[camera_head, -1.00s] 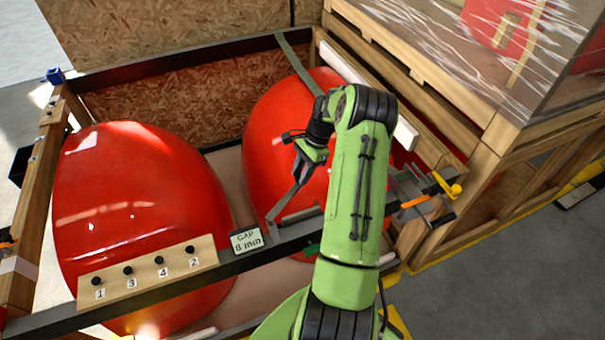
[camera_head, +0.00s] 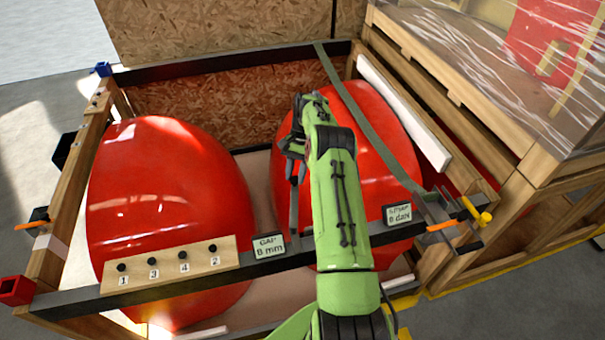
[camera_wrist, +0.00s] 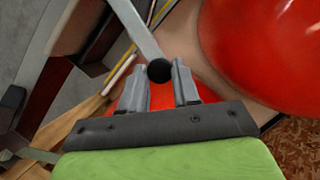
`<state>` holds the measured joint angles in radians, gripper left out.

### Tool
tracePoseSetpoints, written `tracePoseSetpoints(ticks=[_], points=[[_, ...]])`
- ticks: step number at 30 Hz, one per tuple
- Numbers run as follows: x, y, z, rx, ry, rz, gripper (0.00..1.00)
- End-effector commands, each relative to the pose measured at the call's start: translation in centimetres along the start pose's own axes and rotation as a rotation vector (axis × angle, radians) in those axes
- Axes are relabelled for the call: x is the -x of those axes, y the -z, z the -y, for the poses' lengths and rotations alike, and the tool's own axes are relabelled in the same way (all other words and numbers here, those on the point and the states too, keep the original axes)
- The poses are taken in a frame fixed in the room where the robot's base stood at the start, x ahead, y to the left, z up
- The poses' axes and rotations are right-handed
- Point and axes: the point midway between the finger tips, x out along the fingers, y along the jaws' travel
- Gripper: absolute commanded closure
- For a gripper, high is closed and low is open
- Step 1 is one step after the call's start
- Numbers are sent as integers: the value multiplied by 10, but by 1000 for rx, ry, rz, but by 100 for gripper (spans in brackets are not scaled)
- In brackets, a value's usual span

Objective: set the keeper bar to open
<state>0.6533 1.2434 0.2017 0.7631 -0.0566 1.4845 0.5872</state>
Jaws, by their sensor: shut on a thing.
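The keeper bar, a narrow grey bar (camera_head: 294,210), rises from the dark front rail near the gap sign, between the two red nosecones. In the wrist view the bar (camera_wrist: 138,28) ends in a round black knob (camera_wrist: 159,70). My gripper (camera_head: 293,172) is at the bar's upper end in the head view. In the wrist view my gripper (camera_wrist: 160,78) has its fingers on either side of the knob, shut on it. The left nosecone (camera_head: 155,205) is in full view; my arm partly covers the right nosecone (camera_head: 375,130).
The dark front rail (camera_head: 80,300) carries a numbered peg board (camera_head: 165,266), a gap sign (camera_head: 268,246) and a strap sign (camera_head: 398,214). A green strap (camera_head: 365,120) crosses the right nosecone to a ratchet with a yellow knob (camera_head: 486,218). A wrapped crate (camera_head: 480,70) stands at right.

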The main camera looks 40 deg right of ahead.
Motion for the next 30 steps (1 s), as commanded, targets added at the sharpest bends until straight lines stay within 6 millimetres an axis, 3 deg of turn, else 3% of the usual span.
tracePoseSetpoints(ticks=[17, 18, 22, 30], points=[[0, -1, 4, 29, -11, -3, 100], [0, -1, 4, 29, -11, -3, 65], [0, -1, 4, 29, -11, -2, 45], [0, -2, 4, 28, -11, -1, 43]])
